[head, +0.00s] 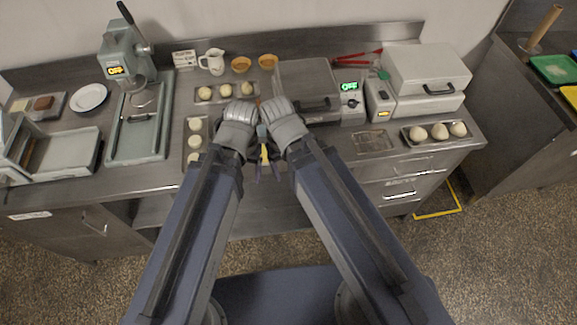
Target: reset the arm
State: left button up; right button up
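My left arm reaches up from the lower left of the head view, and its wrist and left gripper (250,155) are close to the middle of the counter's front edge. My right arm reaches up from the lower right, and its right gripper (276,155) is right beside the left one. The two wrists nearly touch. The fingers are small, dark and partly hidden by the wrists, so I cannot tell whether they are open or shut.
The steel counter (330,165) carries dough-ball trays (195,155), a press (125,60) reading OFF, a lidded appliance (307,82) beside a green OFF display, another lidded machine (425,75), and a right-hand dough tray (433,143). Floor (500,250) is open in front.

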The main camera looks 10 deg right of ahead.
jog(key=shift+f, duration=0.1)
notch_tip(320, 180, down, 4)
jog(key=b, duration=0.4)
dwell(0.9)
